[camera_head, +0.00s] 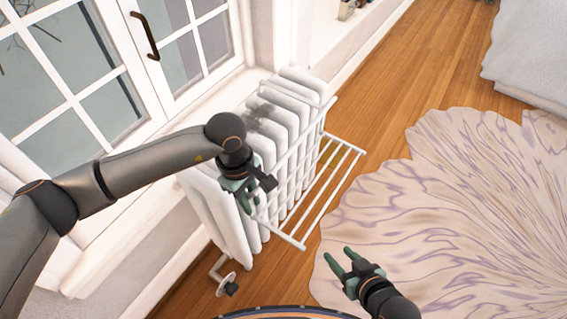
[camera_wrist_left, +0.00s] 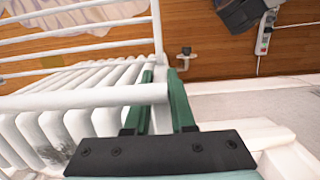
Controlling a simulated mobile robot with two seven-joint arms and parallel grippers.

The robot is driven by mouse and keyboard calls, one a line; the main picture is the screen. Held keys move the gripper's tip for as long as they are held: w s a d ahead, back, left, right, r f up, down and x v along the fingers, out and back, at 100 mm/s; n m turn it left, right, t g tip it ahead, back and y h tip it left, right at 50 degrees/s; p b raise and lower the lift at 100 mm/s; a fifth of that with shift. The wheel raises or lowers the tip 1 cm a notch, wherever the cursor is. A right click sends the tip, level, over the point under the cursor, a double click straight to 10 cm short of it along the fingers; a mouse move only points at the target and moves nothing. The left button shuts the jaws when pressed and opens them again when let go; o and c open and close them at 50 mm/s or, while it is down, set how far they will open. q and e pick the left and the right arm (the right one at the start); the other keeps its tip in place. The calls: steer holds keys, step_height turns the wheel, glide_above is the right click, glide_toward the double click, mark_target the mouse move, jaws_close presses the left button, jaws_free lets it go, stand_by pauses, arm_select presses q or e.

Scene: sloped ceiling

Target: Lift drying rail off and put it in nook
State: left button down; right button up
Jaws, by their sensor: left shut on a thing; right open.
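The white drying rail (camera_head: 303,243) hangs on the front of the white radiator (camera_head: 222,218), its barred shelf sticking out over the floor. My left gripper (camera_head: 250,203) is at the near end of the rail, beside the radiator top. In the left wrist view its green fingers (camera_wrist_left: 165,100) are shut around a white bar of the rail (camera_wrist_left: 90,98), close to the bar's end. The rail still sits against the radiator; its hooks are hard to make out. My right gripper (camera_head: 339,257) is open and empty, low over the rug's edge. I cannot identify the nook.
A window with a dark handle (camera_head: 146,36) stands behind the radiator. A valve (camera_head: 226,283) juts out at the radiator's foot. A pale purple-veined rug (camera_head: 450,210) covers the floor at right. Wooden floor (camera_head: 415,75) is clear beyond. A power strip (camera_wrist_left: 265,35) lies on the floor.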

arm_select(q)
glide_above(274, 228)
steer(key=shift+r, duration=0.3)
steer(key=shift+s+d+r, duration=0.1)
steer(key=shift+s+d, duration=0.55)
steer(key=shift+d, duration=0.2)
arm_select(e)
steer(key=shift+d+f, duration=0.25)
steer(key=shift+d, duration=0.1)
arm_select(q)
steer(key=shift+d, duration=0.1)
